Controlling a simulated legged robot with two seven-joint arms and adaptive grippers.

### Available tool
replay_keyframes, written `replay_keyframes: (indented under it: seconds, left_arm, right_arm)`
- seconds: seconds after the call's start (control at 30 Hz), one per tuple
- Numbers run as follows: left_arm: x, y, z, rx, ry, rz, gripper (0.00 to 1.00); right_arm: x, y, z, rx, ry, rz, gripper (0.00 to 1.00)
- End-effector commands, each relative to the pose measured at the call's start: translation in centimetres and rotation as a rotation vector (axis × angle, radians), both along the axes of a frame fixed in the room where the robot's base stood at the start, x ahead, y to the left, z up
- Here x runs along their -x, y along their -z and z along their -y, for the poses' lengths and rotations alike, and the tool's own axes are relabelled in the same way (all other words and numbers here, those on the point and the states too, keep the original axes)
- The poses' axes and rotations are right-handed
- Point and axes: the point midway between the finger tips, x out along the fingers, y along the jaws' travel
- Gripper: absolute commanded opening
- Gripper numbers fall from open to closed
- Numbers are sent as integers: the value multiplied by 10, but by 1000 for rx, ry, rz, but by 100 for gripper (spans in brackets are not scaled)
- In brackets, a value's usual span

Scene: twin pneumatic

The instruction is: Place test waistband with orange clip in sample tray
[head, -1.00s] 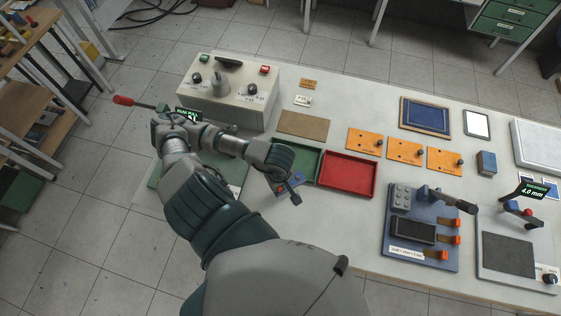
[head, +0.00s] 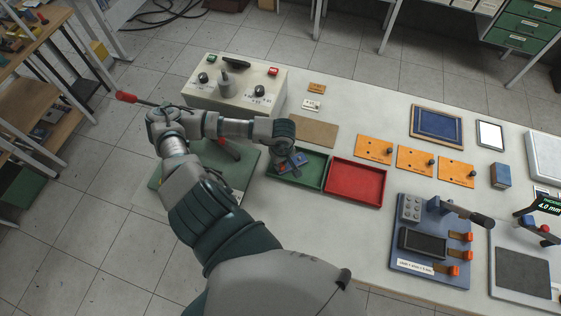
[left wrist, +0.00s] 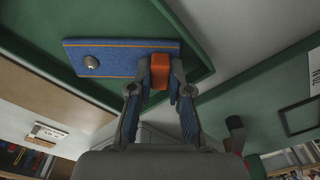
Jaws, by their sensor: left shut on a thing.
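The test waistband (left wrist: 118,60) is a blue strip with orange stitching and a round metal button; its orange clip (left wrist: 160,71) sits between my left fingertips in the left wrist view. My left gripper (head: 296,164) is shut on the clip and holds the strip over the green tray. The green tray (head: 311,182) also shows behind the strip in the left wrist view (left wrist: 80,15). In the head view the strip is small and partly hidden by the gripper; I cannot tell whether it touches the tray floor. My right gripper is not in view.
A red tray (head: 356,182) stands against the green tray's right side. A beige control box (head: 232,85) stands behind, and a brown board (head: 314,133) lies behind the trays. Orange plates (head: 415,160) and a blue fixture (head: 430,275) are to the right.

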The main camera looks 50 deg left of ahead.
Motion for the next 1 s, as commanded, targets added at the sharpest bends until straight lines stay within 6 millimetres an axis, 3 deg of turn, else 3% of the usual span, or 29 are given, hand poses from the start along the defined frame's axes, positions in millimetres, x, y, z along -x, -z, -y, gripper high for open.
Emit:
replay_keyframes:
  seconds: [0.17,0.2,0.27,0.3,0.73,1.0]
  left_arm:
    - [0,2,-1,0,-1,1,0]
    - [0,2,-1,0,-1,0,25]
    - [0,2,-1,0,-1,0,40]
    - [0,2,-1,0,-1,0,43]
    - [-1,-7,1,0,-1,2,43]
    - [-1,-61,3,-1,0,8,43]
  right_arm:
    - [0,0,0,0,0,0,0]
    - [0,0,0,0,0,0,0]
    - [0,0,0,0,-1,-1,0]
    - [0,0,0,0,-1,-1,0]
    - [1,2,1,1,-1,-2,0]
    - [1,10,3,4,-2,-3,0]
